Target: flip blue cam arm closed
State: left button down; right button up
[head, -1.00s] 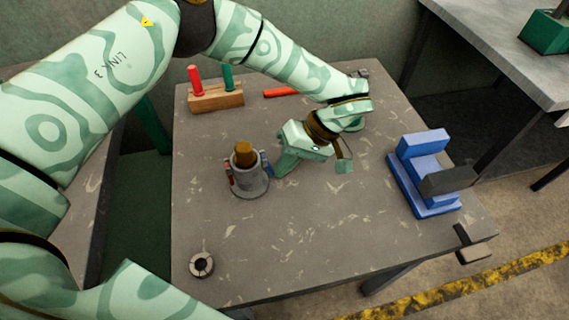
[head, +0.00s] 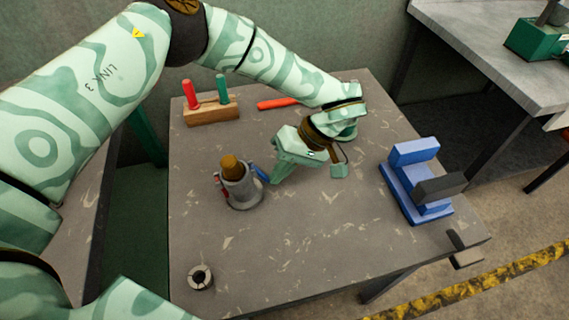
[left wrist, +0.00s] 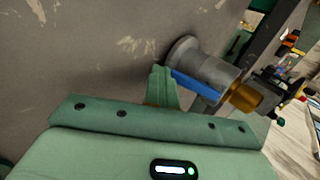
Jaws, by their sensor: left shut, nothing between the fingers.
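The grey coupling (head: 243,192) stands on the table, its brown plug (head: 232,168) sticking out of the top. It looks tilted a little to the left. The blue cam arm (head: 261,174) is on its right side; in the left wrist view the blue arm (left wrist: 195,86) runs along the grey body. The red cam arm (head: 221,188) is on the left side, partly seen. My left gripper (head: 272,179) is shut and empty, its tips low beside the blue arm. In the left wrist view the fingers (left wrist: 161,76) are close to it; contact is unclear. My right gripper is out of view.
A wooden block (head: 212,113) with red and green pegs stands at the back left, near a red bar (head: 277,103). A blue vise (head: 405,195) sits at the right. A small grey ring (head: 200,277) lies at the front left. The front middle of the table is clear.

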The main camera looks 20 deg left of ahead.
pick_arm(q)
jog(key=v, duration=1.6)
jog(key=shift+w+d, duration=0.1)
